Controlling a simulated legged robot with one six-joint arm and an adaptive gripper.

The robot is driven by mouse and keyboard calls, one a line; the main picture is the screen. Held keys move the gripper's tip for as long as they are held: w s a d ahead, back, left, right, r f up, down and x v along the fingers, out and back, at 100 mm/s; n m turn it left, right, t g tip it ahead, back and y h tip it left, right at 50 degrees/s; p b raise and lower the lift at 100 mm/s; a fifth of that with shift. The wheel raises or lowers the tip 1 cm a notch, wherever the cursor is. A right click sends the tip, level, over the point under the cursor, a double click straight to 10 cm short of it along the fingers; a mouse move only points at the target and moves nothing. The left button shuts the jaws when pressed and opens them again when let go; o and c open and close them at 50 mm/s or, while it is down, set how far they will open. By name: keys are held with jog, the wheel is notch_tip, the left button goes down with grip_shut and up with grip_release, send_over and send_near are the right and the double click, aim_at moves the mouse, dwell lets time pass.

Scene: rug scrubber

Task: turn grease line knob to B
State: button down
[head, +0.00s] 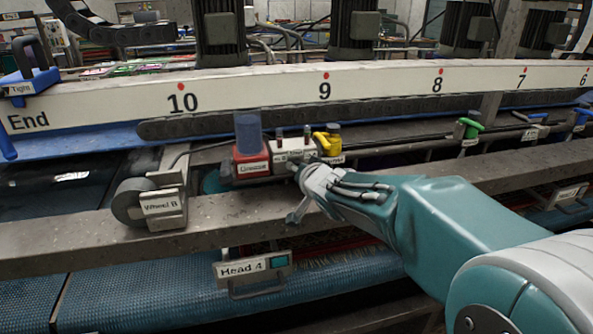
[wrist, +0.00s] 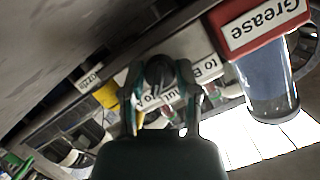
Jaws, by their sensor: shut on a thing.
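The grease line knob (wrist: 160,70) is a dark round knob in the wrist view, between the two fingers of my gripper (wrist: 158,88). The fingers are shut on it from both sides. A white label plate lies behind the knob; the words "To B" (wrist: 206,68) read upside down on the right, and the other words are partly hidden by the fingers. In the head view my gripper (head: 302,182) reaches the white valve block (head: 290,151) beside the red Grease box (head: 251,162). The knob is hidden there, and its pointing direction is unclear.
A blue grease cup (head: 248,134) stands on the red box, close to my gripper. A yellow-handled valve (head: 329,144) is just right of the block. The Wheel B unit (head: 160,204) is at left. A grey beam (head: 75,243) runs below, with the Head 4 box (head: 252,268) under it.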

jog(key=shift+r+n+t+h, duration=0.2)
jog(key=shift+n+h, duration=0.45)
jog(key=shift+n, duration=0.45)
jog(key=shift+r+n+t+h, duration=0.2)
jog(key=shift+n+h, duration=0.45)
jog(key=shift+n, duration=0.45)
jog(key=shift+a+f+n+t+h, duration=0.1)
jog(key=shift+n+t+h, duration=0.4)
jog(key=shift+n, duration=0.8)
jog(key=shift+a+n+t+h, duration=0.1)
jog(key=shift+n+t+h, duration=0.2)
jog(key=shift+n+h, duration=0.7)
jog(key=shift+n+y, duration=0.3)
jog(key=shift+n, duration=0.1)
jog(key=shift+c, duration=1.8)
grip_release()
jog(key=shift+s+a, duration=0.1)
jog(key=shift+a+f, duration=0.1)
jog(key=shift+f, duration=0.15)
jog(key=shift+s, duration=0.15)
jog(key=v, duration=1.1)
jog(key=shift+s, duration=0.25)
